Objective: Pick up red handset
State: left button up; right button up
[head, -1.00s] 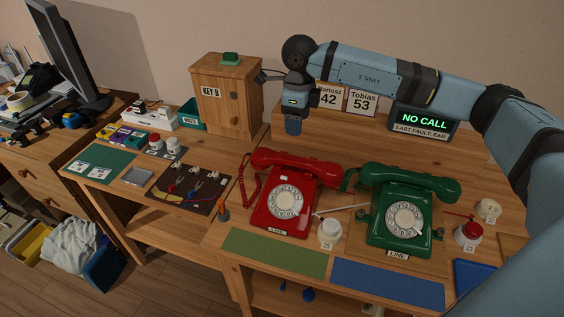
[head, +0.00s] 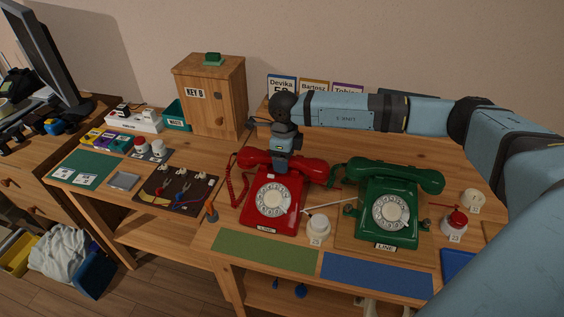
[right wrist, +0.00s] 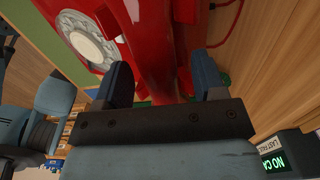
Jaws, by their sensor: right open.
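The red handset (head: 312,168) lies across the cradle of the red dial phone (head: 272,205). My right gripper (head: 281,164) is at the middle of the handset, pointing down, and covers part of it. In the right wrist view, the two blue fingers of my right gripper (right wrist: 161,78) are apart, with the red handset (right wrist: 155,45) running between them. I cannot tell whether a finger touches it. My left gripper is out of view.
A green dial phone (head: 390,210) with its handset stands close on the right. A white pot (head: 318,226) sits in front between the phones. A wooden key box (head: 210,95) stands behind left. Green (head: 262,257) and blue (head: 375,275) mats lie along the front edge.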

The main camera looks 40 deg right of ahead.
grip_shut()
dwell(0.3)
notch_tip(320, 180, up, 20)
dwell(0.4)
